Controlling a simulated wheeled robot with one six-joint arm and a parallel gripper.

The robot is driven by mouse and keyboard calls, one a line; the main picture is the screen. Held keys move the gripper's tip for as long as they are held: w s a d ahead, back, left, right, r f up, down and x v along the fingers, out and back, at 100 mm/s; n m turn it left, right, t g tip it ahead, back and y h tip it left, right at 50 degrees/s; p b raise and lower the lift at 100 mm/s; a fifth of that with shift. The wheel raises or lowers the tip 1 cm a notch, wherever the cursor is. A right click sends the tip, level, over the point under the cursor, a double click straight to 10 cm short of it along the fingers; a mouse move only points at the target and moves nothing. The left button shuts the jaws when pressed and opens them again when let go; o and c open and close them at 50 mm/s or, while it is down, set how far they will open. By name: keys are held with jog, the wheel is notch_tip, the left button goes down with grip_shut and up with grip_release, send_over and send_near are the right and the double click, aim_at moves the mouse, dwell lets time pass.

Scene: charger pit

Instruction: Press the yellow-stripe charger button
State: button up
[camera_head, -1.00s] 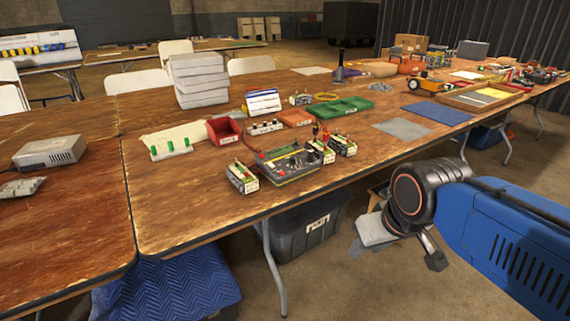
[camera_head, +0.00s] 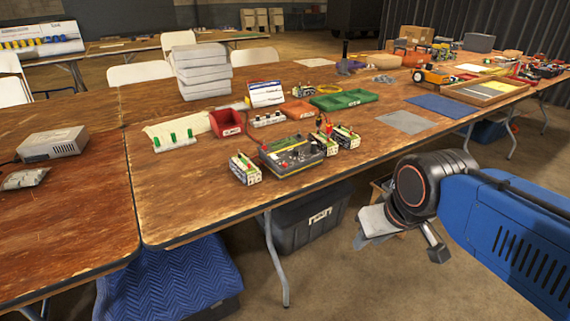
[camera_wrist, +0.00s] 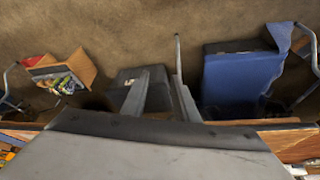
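The charger (camera_head: 290,155) is a dark grey box with a yellow stripe along its edge, on the wooden table near its front edge. Its top carries small controls; I cannot make out which is the button. Small battery-like blocks stand beside it, one at its left (camera_head: 245,168) and others at its right (camera_head: 347,136). My gripper (camera_wrist: 162,88) hangs past the table's front edge, right of and apart from the charger. Its two grey fingers show apart with nothing between them. The wrist view looks down at the floor and table edge; the charger is not seen there.
A red bin (camera_head: 226,123), a green tray (camera_head: 344,99) and a stack of grey blocks (camera_head: 202,72) stand behind the charger. A grey mat (camera_head: 405,122) and bare wood lie to its right. A black tote (camera_head: 312,219) sits under the table.

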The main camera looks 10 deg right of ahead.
grip_shut()
dwell(1.5)
